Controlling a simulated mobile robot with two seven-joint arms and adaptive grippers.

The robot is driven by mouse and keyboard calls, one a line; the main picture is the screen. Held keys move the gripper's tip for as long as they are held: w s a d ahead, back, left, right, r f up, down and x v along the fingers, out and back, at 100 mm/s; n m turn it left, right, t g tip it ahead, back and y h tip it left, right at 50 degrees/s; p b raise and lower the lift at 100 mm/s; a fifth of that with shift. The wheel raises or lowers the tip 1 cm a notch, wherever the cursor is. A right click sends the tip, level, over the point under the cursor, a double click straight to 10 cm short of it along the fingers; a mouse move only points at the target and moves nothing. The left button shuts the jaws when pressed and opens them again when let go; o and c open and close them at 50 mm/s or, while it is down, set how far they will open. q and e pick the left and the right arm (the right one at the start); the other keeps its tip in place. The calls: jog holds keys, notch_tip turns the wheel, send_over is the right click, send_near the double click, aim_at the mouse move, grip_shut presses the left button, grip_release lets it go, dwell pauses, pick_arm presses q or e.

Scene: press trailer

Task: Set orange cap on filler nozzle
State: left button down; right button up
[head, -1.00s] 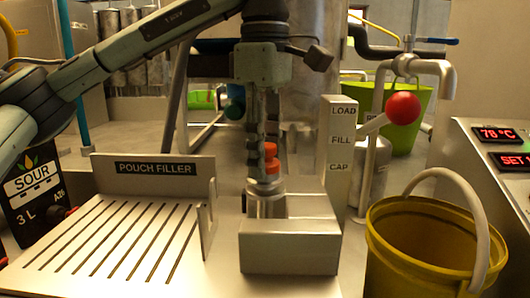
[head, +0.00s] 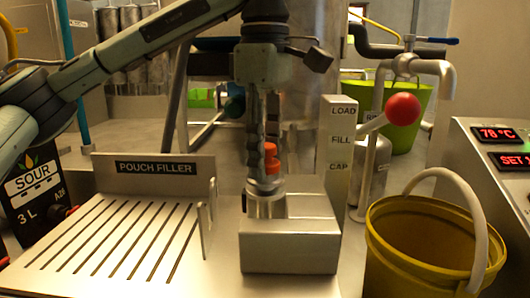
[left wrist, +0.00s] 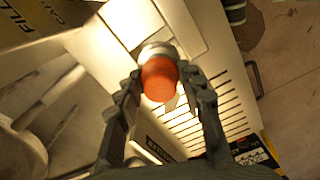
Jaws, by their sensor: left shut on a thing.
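The orange cap (head: 271,160) is between the fingers of my left gripper (head: 264,158). The gripper points down and is shut on it. In the left wrist view the cap (left wrist: 159,78) sits between the fingertips (left wrist: 160,88) and covers part of the metal nozzle (left wrist: 157,50). Whether the cap touches the nozzle I cannot tell. My right gripper is not in view.
A red-ball lever (head: 403,108) and yellow bucket (head: 420,245) are further right. The slotted pouch filler tray (head: 75,270) is at the left.

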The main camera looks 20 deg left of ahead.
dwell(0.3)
pick_arm(q)
jog(key=shift+f, duration=0.6)
dwell(0.4)
jog(key=c, duration=1.3)
grip_release()
jog(key=shift+o, duration=0.2)
